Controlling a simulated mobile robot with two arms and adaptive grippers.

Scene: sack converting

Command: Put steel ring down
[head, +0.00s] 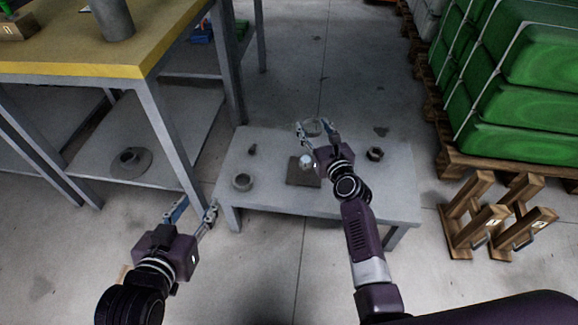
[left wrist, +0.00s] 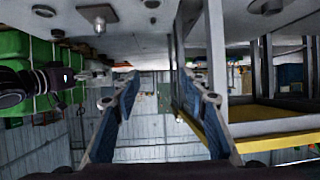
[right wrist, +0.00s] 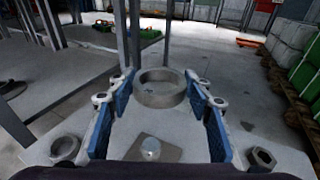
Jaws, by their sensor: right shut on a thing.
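My right gripper (head: 318,128) is over the far part of the low grey table (head: 400,193), with its fingers around a wide grey steel ring (head: 312,127). In the right wrist view the steel ring (right wrist: 160,94) sits upright between the blue-padded fingertips. I cannot tell whether its underside touches the table. A smaller thick ring (head: 242,181) lies at the table's near left; it also shows in the right wrist view (right wrist: 65,148). My left gripper (head: 193,212) is open and empty, left of the table's near corner.
On the table are a dark square plate (head: 300,180) with a shiny rounded piece (head: 305,161), a hex nut (head: 375,153) and a small dark part (head: 253,149). A yellow-topped workbench (head: 85,68) stands left. Green sacks (head: 530,90) on a pallet and wooden stands (head: 490,220) are right.

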